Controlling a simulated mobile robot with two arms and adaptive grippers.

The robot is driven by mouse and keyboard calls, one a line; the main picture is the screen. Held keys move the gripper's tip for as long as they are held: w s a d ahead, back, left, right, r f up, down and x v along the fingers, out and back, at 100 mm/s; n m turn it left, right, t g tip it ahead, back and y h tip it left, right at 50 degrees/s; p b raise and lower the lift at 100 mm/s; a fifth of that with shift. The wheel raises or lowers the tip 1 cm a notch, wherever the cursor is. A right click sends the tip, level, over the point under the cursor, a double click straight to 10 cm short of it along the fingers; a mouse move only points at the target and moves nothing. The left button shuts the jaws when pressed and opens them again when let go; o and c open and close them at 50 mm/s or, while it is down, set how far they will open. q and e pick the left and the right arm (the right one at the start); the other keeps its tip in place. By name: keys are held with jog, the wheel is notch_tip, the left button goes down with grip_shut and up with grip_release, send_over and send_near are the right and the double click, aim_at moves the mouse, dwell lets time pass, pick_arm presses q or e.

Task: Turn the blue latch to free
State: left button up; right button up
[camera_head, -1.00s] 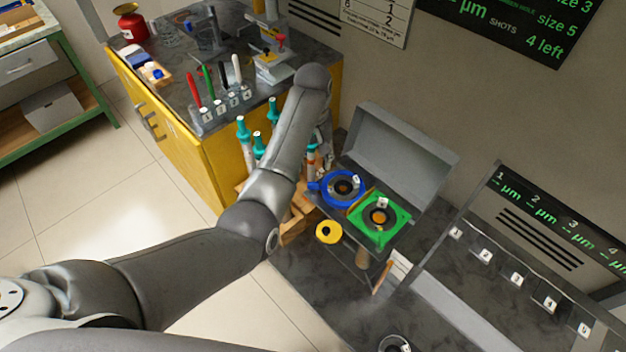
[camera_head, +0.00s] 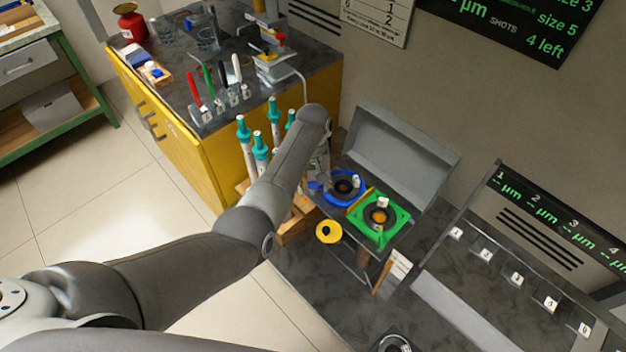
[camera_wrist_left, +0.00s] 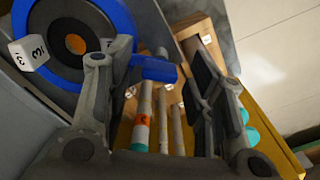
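The blue latch is a blue ring (camera_head: 337,199) around a dark disc with an orange-brown centre, on the stand right of the yellow cabinet. In the left wrist view the blue ring (camera_wrist_left: 122,18) fills the upper left, and its blue tab (camera_wrist_left: 155,68) sticks out to the right. My left gripper (camera_head: 321,172) is at the ring's left side in the head view. In the left wrist view my left gripper (camera_wrist_left: 155,62) is open, its fingers on either side of the tab with a gap on the right. Contact with the left finger cannot be told. My right gripper is not in view.
A green square frame (camera_head: 367,229) sits beside the blue ring, with a raised grey lid (camera_head: 405,150) behind. A yellow disc (camera_head: 328,231) is in front. Several teal-capped tubes (camera_head: 243,130) stand left of my forearm. A numbered white cube (camera_wrist_left: 30,53) sits by the ring.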

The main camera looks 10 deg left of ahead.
pick_arm(q)
jog(key=c, duration=0.9)
jog(key=shift+r+m+p, duration=0.15)
jog(key=shift+m+p, duration=0.65)
jog(key=shift+m, duration=0.1)
jog(key=m+p, duration=0.1)
jog(key=m, duration=0.1)
jog(key=shift+m, duration=0.3)
jog(key=shift+m+p, duration=0.65)
jog(key=shift+m, duration=0.55)
jog(key=shift+m+p, duration=0.3)
jog(key=shift+m, duration=1.3)
